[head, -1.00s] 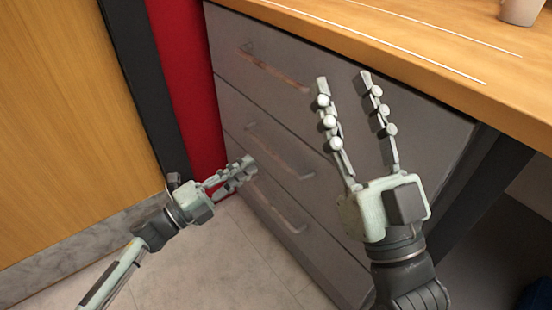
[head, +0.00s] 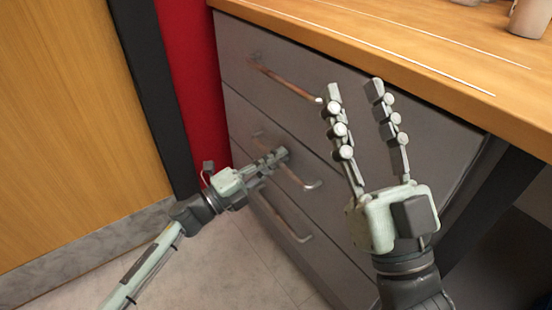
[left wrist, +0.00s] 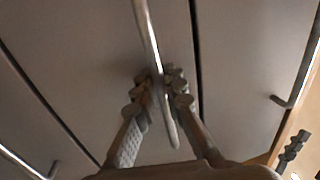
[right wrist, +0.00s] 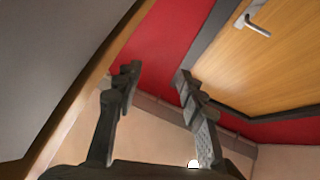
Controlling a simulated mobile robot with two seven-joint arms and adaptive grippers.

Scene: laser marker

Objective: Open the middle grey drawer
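The middle grey drawer (head: 240,122) is in the centre of the head view, its front level with the drawers above and below. Its bar handle (head: 306,184) runs slantwise across the front. My left gripper (head: 284,154) is at this handle, hiding its middle. In the left wrist view the handle (left wrist: 150,40) passes between the fingers (left wrist: 163,80), which are drawn in close on both sides and look shut on it. My right gripper (head: 352,88) is open and empty in front of the drawers; its spread fingers (right wrist: 158,78) also show in the right wrist view.
The top drawer handle (head: 285,80) and bottom drawer handle (head: 285,222) lie above and below. A wooden worktop (head: 420,50) overhangs the drawers, with a cup (head: 528,18) on it. A red wall strip (head: 190,90) and wooden door (head: 70,120) are at left. The floor (head: 220,265) is clear.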

